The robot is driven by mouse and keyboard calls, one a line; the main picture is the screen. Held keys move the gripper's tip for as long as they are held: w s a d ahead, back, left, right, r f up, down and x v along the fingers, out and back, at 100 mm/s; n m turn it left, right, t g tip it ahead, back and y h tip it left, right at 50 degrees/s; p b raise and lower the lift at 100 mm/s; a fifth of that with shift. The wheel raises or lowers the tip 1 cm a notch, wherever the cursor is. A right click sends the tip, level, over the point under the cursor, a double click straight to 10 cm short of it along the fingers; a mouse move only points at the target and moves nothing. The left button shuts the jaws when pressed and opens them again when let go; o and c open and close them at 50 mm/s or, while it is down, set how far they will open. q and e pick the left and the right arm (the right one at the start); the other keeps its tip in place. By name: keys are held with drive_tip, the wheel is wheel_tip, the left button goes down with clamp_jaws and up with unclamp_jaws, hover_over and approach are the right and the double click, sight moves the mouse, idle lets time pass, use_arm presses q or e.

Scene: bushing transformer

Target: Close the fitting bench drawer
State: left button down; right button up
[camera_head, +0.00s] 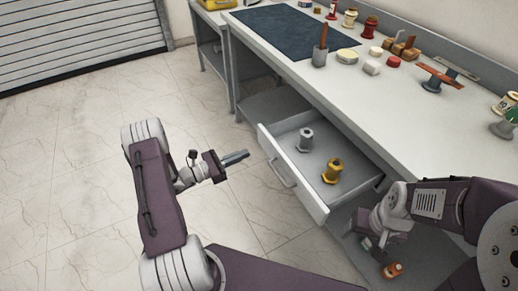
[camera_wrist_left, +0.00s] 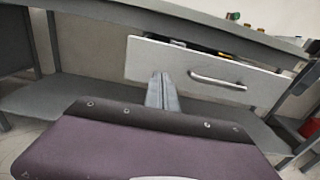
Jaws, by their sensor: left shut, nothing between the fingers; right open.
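The fitting bench (camera_head: 405,128) has its drawer (camera_head: 291,178) pulled out, with a bar handle on the white front. A grey bushing (camera_head: 305,141) and a brass-coloured bushing (camera_head: 332,171) stand inside it. My left gripper (camera_head: 240,156) is shut and empty, left of the drawer front, with a gap to it. In the left wrist view the left gripper (camera_wrist_left: 161,92) points at the drawer front (camera_wrist_left: 207,74), left of the handle (camera_wrist_left: 218,80). My right gripper (camera_head: 372,248) is open, low beside the drawer's right side, partly hidden by its own arm.
A dark mat (camera_head: 290,31), a cup with a tool (camera_head: 320,55), and several small blocks and spools stand on the bench top. An orange bottle (camera_head: 392,270) is on the lower shelf. Tiled floor left of the drawer is clear.

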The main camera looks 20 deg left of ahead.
sight(267, 145)
use_arm(q)
drive_tip(key=x, duration=0.7)
use_arm(e)
drive_tip(key=shift+f, duration=0.25)
use_arm(q)
drive_tip(key=shift+w+d, duration=0.1)
